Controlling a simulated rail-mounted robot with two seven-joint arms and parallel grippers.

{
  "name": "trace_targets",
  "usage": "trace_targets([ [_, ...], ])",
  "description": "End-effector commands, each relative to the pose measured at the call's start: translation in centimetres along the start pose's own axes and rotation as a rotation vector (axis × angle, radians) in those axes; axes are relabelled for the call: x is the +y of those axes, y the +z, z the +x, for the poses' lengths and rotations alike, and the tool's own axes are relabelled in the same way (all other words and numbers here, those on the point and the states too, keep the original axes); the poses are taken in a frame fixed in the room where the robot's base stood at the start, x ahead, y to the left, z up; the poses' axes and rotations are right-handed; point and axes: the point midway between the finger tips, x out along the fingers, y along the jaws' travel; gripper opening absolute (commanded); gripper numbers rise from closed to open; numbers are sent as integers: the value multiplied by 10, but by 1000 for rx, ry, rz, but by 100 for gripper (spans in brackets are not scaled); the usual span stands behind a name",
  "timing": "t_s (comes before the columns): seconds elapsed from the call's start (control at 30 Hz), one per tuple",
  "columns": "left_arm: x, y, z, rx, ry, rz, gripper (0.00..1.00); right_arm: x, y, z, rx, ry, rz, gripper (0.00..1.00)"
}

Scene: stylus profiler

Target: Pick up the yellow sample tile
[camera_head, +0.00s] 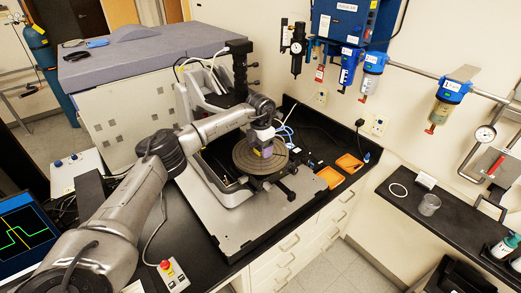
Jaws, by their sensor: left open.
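The round grey stage (244,164) of the profiler sits on its metal base plate. A small yellow patch, which looks like the yellow sample tile (267,153), shows on the stage right at my gripper. My left arm reaches in from the lower left, and my left gripper (263,148) is open over the stage, pointing down at the yellow patch. The fingers are small here and partly cover the tile, so I cannot tell whether they touch it. A purple patch shows beside it. My right gripper is not in view.
The profiler's dark column (239,75) rises just behind the stage. Two orange trays (329,177) lie on the black bench to the right. An emergency-stop box (171,271) and a monitor (28,232) are in front and left. Bare base plate lies before the stage.

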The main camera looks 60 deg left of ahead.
Motion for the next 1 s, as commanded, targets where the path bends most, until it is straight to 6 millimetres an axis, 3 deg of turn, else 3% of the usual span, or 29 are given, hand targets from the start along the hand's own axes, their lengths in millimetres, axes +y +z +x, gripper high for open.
trace_targets([
  [0.13,0,0,0,0,0,0,69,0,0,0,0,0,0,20],
  [0.67,0,0,0,0,0,0,18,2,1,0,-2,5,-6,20],
  [1.0,0,0,-3,-2,0,0,17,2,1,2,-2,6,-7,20],
])
